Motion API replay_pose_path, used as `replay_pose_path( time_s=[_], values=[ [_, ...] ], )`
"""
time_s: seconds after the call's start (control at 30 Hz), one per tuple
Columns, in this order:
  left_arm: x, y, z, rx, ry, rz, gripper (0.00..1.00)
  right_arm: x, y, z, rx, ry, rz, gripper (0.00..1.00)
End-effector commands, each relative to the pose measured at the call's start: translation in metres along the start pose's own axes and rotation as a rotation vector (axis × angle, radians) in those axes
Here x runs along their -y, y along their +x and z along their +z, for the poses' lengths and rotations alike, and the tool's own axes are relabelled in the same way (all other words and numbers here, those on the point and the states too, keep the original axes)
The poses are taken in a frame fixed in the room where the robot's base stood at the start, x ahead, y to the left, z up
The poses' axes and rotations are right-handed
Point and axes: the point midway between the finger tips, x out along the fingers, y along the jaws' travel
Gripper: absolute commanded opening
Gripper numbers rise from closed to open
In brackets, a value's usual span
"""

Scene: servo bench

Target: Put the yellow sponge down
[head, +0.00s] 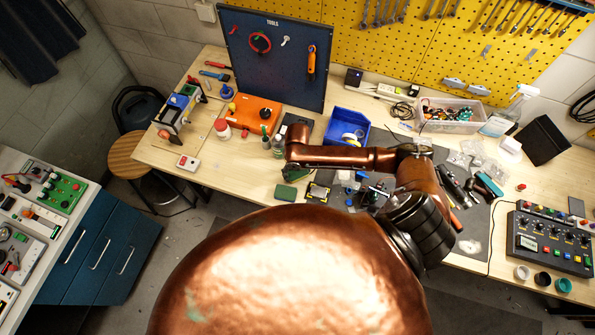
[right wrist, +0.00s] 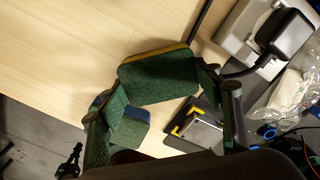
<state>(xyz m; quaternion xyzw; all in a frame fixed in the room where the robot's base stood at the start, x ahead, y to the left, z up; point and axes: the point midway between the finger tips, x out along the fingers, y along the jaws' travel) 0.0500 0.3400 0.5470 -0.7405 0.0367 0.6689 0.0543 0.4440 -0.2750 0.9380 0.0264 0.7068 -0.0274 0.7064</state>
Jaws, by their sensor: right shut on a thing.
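The yellow sponge (right wrist: 160,78), dark green on its broad face with a thin yellow layer along one edge, is between the fingers of my right gripper (right wrist: 157,92) in the right wrist view. The fingers are shut on its two ends. In the head view my right gripper (head: 291,170) is low over the front of the wooden bench, mostly hidden by my copper arm, and little of the sponge shows. I cannot tell whether the sponge touches the bench. My left gripper is not in view.
A second green sponge with a blue layer (head: 286,192) lies just in front of the gripper, near the bench edge. A black and yellow framed item (head: 318,192) lies right of it. A blue bin (head: 346,127) stands behind. Bare wood (head: 240,178) is free to the left.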

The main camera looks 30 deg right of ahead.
Motion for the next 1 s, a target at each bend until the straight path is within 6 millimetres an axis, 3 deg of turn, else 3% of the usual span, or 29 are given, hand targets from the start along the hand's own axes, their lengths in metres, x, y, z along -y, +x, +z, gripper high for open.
replay_pose_path(
  time_s=[0.23,0.27,0.5,0.8,1.0],
  values=[
    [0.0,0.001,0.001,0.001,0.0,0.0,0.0,0.0,0.003,0.0,0.0,0.0,0.0,0.29],
    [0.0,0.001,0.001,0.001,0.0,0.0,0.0,0.0,0.003,0.0,0.0,0.0,0.0,0.61],
    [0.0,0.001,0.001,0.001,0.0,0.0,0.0,0.0,0.002,0.0,0.0,0.001,0.0,0.77],
    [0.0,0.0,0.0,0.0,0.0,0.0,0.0,0.0,0.0,0.0,0.0,0.001,0.001,0.77],
    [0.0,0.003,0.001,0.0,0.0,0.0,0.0,0.0,-0.023,0.002,0.004,-0.001,0.0,0.77]
  ],
)
